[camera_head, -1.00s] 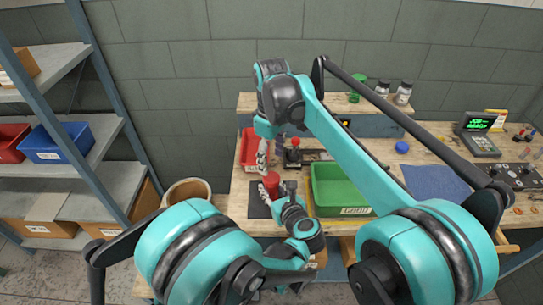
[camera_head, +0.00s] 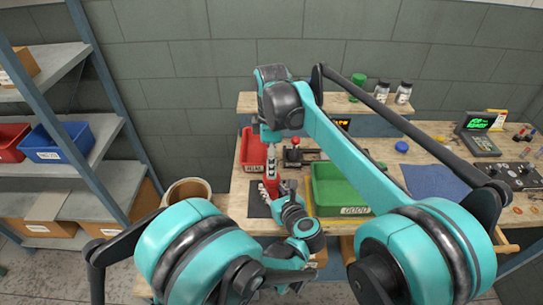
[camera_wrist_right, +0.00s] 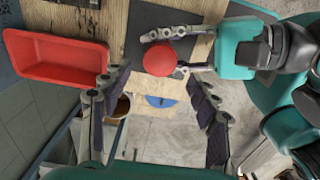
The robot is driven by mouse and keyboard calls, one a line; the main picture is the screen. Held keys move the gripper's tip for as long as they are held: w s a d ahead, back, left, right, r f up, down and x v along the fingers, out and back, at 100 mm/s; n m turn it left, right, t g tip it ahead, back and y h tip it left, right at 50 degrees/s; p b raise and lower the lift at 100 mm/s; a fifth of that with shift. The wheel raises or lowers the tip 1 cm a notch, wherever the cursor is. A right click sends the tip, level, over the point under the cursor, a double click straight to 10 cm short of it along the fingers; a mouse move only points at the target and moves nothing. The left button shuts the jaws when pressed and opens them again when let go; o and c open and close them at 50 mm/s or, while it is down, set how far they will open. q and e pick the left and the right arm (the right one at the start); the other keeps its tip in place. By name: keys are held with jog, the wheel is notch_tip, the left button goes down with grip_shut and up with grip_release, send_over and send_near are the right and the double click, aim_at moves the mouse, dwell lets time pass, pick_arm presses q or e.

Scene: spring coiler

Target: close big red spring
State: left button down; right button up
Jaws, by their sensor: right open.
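The big red spring (camera_head: 271,188) stands upright near the front left of the workbench; in the right wrist view its rounded red top (camera_wrist_right: 159,60) shows and its coils are hidden. My left gripper (camera_head: 281,194) is beside it on the right; in the right wrist view the left fingers (camera_wrist_right: 177,52) lie on two sides of the red top, but I cannot tell whether they press on it. My right gripper (camera_wrist_right: 157,78) is open and empty, pointing down just above the spring, with the red top between and just beyond its fingertips; it also shows in the head view (camera_head: 271,174).
A red bin (camera_head: 248,160) stands just left and behind the spring, a green bin (camera_head: 340,198) to its right. A dark mat (camera_head: 257,207) lies under the spring. Jars (camera_head: 403,92) stand on the rear shelf. A control box (camera_head: 519,176) sits far right.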

jog(key=shift+f, duration=3.05)
jog(key=c, duration=1.2)
jog(key=m, duration=1.4)
jog(key=shift+m, duration=0.4)
jog(key=m, duration=0.6)
jog(key=shift+m, duration=0.4)
jog(key=o, duration=1.3)
